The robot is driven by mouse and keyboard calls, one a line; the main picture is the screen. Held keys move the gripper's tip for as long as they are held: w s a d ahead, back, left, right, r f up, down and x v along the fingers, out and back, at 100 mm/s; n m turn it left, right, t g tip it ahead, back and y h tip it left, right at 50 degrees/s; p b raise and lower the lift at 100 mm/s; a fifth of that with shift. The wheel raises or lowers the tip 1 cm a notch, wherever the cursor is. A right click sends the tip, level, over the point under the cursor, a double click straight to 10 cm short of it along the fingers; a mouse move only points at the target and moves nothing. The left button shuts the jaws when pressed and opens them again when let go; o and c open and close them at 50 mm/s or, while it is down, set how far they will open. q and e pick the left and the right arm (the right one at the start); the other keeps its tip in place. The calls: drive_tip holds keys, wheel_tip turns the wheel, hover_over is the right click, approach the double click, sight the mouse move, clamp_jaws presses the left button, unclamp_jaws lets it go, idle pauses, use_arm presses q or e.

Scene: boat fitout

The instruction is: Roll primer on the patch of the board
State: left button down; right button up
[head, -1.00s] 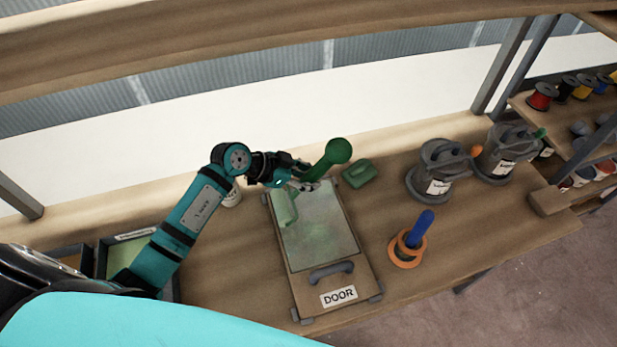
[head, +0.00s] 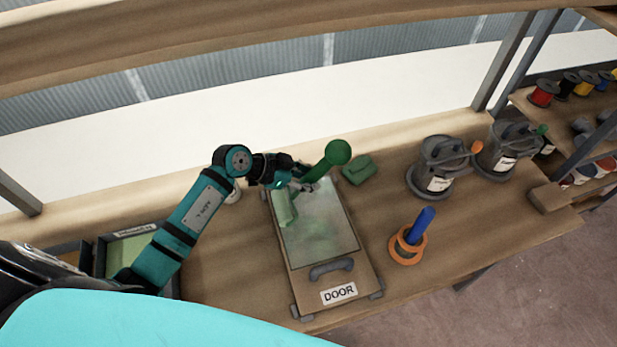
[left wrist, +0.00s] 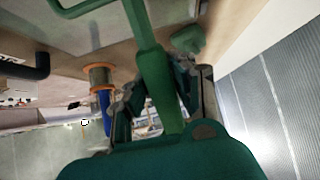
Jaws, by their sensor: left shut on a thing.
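The board (head: 297,276) lies on the bench, with a dark handle and a DOOR label at its near end. A pale greenish patch (head: 328,222) covers most of its face. My left gripper (head: 302,178) is shut on a green roller (head: 336,154), whose ball-ended handle points up and right. The roller head rests at the left side of the patch, apparently touching it. The left wrist view shows the green handle (left wrist: 155,75) between the fingers. The primer tray (head: 130,249), with pale green inside, stands left of the board, partly behind my arm. My right gripper is out of view.
A green block-like item (head: 359,170) lies beyond the board. Two grey lidded canisters (head: 437,168) stand farther right. Spools (head: 543,94) sit on a shelf.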

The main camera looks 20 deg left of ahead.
use_arm(q)
drive_tip(key=w+d+p, duration=0.1)
drive_tip(key=d, duration=0.1)
drive_tip(key=w+d+p, duration=0.1)
drive_tip(key=d, duration=0.1)
drive_tip(key=shift+w, duration=0.4)
drive_tip(key=shift+r, duration=0.1)
drive_tip(key=w+d, duration=0.1)
drive_tip(key=d, duration=0.1)
drive_tip(key=w+d+p, duration=0.1)
drive_tip(key=w, duration=0.1)
drive_tip(key=shift+d, duration=0.35)
